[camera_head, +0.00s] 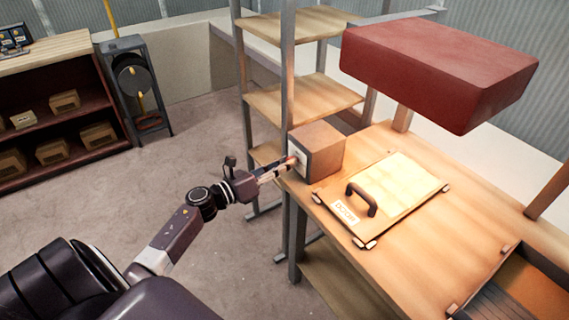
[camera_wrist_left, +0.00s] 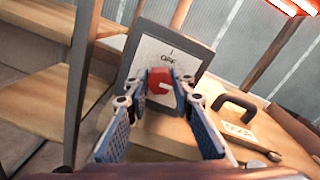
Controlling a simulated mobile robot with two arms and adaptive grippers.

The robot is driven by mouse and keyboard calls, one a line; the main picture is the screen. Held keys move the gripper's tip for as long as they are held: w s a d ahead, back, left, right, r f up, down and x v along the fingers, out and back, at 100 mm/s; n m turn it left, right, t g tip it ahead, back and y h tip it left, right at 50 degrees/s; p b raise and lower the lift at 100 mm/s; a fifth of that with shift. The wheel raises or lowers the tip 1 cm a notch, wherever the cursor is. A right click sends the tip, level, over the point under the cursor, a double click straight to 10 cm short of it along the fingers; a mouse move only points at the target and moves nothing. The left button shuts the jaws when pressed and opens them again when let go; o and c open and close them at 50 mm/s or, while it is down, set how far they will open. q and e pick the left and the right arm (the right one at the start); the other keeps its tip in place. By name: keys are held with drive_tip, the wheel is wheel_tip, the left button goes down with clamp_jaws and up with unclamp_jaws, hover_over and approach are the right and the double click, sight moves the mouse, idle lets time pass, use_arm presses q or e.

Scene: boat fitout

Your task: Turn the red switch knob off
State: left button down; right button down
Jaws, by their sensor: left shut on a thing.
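The red switch knob (camera_wrist_left: 159,82) sits on a pale plate with a dark frame, the switch panel (camera_wrist_left: 187,57). The plate carries the word OFF above the knob and a short mark above that. My left gripper (camera_wrist_left: 160,88) is shut on the knob, with one blue finger on each side of it. In the head view the left gripper (camera_head: 290,163) reaches the left face of the wooden switch box (camera_head: 322,143) on the bench corner. The knob is mostly hidden there by the fingers. My right gripper is not in view.
A board with a black handle (camera_head: 362,200) lies on the workbench (camera_head: 400,268) right of the box. A dark red block (camera_head: 440,68) shows above the bench. A shelf rack (camera_head: 300,98) stands close behind the left gripper. Open floor lies left.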

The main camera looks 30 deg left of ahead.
use_arm(q)
drive_tip(key=n+p, duration=0.1)
drive_tip(key=n, duration=0.2)
drive_tip(key=shift+n, duration=0.4)
drive_tip(key=n+p, duration=0.1)
drive_tip(key=n, duration=0.3)
drive_tip(key=shift+a+g+p, duration=0.15)
drive_tip(key=shift+g+p, duration=0.15)
drive_tip(key=shift+p, duration=0.05)
drive_tip(key=n+p, duration=0.1)
drive_tip(key=n, duration=0.3)
drive_tip(key=shift+w+f+n, duration=0.1)
drive_tip(key=shift+n, duration=0.3)
drive_tip(key=shift+f+n+p, duration=0.15)
drive_tip(key=shift+n+p, duration=0.4)
drive_tip(key=shift+n, duration=1.45)
drive_tip(key=shift+h, duration=0.3)
drive_tip(key=c, duration=1.7)
unclamp_jaws()
drive_tip(key=shift+o, duration=0.2)
